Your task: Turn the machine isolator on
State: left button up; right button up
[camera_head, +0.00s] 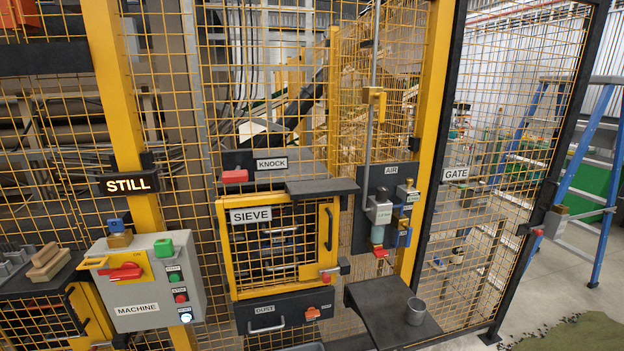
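The machine isolator (125,271) is a red rotary handle on a yellow plate, on the left of the front of a grey control box labelled MACHINE (150,290). Its handle lies roughly level, and I cannot read any on or off marking. A blue and brass block (119,236), perhaps a padlock, sits on the box's top edge above the handle. A green block (163,247) sits at the top right. Green and red push buttons (178,287) run down the right side of the box. Neither of my grippers shows in the head view.
A yellow mesh fence spans the view. A STILL sign (128,183) hangs above the box. To its right are the SIEVE door (278,243), an AIR panel (383,205) and a dark shelf (375,305) with a metal cup (415,311). A wooden block (46,265) lies left.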

aim_at(129, 270)
jog(key=u, duration=1.35)
